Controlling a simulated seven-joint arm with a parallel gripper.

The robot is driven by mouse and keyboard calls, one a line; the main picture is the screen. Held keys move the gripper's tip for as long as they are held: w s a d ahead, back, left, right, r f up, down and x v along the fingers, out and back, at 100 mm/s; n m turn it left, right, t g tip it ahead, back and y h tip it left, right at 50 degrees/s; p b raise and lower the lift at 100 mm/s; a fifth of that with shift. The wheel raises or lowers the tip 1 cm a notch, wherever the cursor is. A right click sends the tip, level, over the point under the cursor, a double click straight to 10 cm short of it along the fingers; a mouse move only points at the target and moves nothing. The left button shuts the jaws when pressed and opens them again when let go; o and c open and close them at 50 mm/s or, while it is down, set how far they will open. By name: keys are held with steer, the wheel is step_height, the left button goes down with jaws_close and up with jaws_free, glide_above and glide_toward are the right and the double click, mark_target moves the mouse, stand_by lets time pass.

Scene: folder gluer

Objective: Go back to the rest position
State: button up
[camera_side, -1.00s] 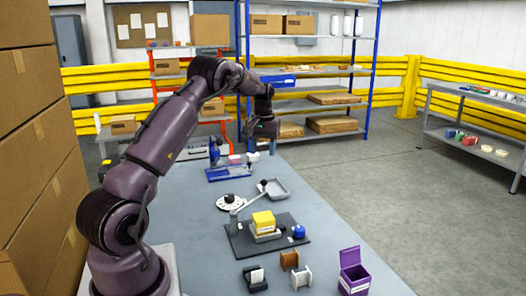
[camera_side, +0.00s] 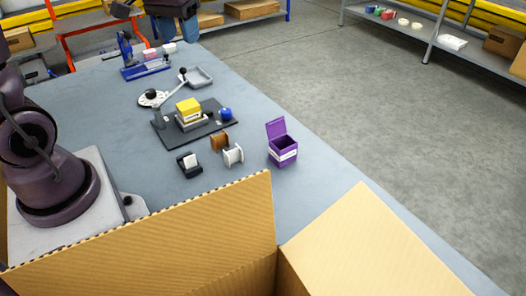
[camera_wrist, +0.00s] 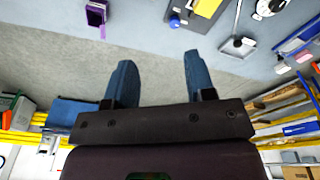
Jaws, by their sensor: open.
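Most of my arm is out of the side view.
Brown (camera_side: 219,142) and white (camera_side: 233,156) spools and a black holder (camera_side: 189,165) stand near the fixture. A blue device (camera_side: 145,69) and grey tray (camera_side: 197,76) lie farther back. An open cardboard box (camera_side: 190,245) blocks the side view's foreground. Floor is clear at right.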

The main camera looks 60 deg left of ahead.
steer(key=s+d+r+m+t, duration=0.2)
steer(key=s+d+m, duration=0.1)
steer(key=s+d, duration=0.2)
steer(key=s+d+r+m+t, duration=0.2)
steer(key=s+d, duration=0.3)
steer(key=d, duration=0.4)
steer(key=shift+d+r+m, duration=0.15)
steer(key=shift+r+m, duration=0.1)
steer(key=shift+m, duration=0.15)
steer(key=shift+s, duration=0.1)
stand_by(0.9)
